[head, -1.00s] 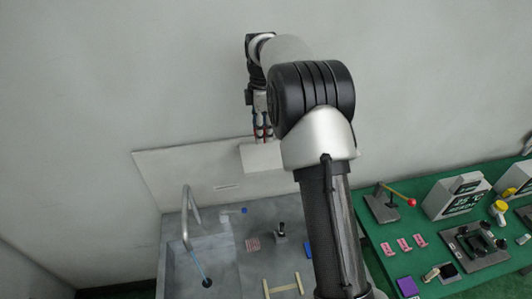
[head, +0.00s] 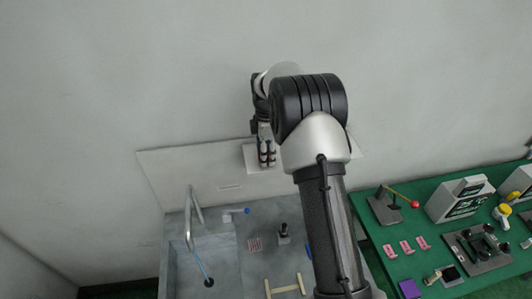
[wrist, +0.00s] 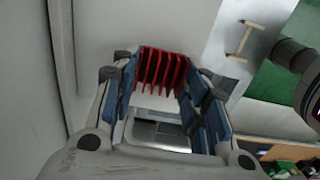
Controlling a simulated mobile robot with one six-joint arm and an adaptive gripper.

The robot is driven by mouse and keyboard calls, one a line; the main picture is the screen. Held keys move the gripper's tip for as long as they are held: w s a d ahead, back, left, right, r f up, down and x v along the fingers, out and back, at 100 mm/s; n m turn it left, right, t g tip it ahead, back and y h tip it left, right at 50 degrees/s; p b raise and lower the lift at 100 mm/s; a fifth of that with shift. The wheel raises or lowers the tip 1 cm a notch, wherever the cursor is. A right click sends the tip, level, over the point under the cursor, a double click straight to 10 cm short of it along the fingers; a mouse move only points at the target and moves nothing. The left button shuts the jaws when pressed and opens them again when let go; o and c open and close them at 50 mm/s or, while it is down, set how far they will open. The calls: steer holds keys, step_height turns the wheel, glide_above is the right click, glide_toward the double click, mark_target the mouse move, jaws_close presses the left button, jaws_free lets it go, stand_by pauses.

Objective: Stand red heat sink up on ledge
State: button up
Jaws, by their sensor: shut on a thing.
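The red heat sink (wrist: 160,66), a block with several upright-looking fins, is between the blue-padded fingertips of my gripper (wrist: 163,76) in the wrist view. My gripper is shut on it. In the head view my gripper (head: 267,160) points down in front of the white ledge (head: 250,161) on the back wall, and hides part of it. The heat sink is too small and covered to make out clearly in the head view. I cannot tell whether it touches the ledge.
A green table (head: 375,240) with levers and boxes stands at right.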

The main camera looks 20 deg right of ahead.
steer(key=shift+f, duration=0.2)
steer(key=o, duration=1.1)
steer(key=shift+c, duration=0.2)
step_height(320, 180, up, 12)
steer(key=s+a+r+m+t, duration=0.1)
steer(key=s+a+r+m, duration=0.3)
steer(key=s+r, duration=0.4)
steer(key=s+a+r+m+t, duration=0.1)
steer(key=s+a+r+m, duration=0.15)
steer(key=s, duration=0.25)
steer(key=s+a+r+m, duration=0.1)
steer(key=s+r+m, duration=0.15)
steer(key=s, duration=0.25)
steer(key=s+a+f+m+t, duration=0.1)
steer(key=s+a+f+m, duration=0.1)
steer(key=s, duration=0.7)
steer(key=s+a+f+m+t, duration=0.1)
steer(key=s+a+f+m, duration=0.1)
steer(key=s, duration=0.8)
steer(key=f+m, duration=0.1)
steer(key=m, duration=0.1)
steer(key=shift+s+a+f+m+t, duration=0.15)
steer(key=shift+s+m+t, duration=0.15)
steer(key=shift+m, duration=0.1)
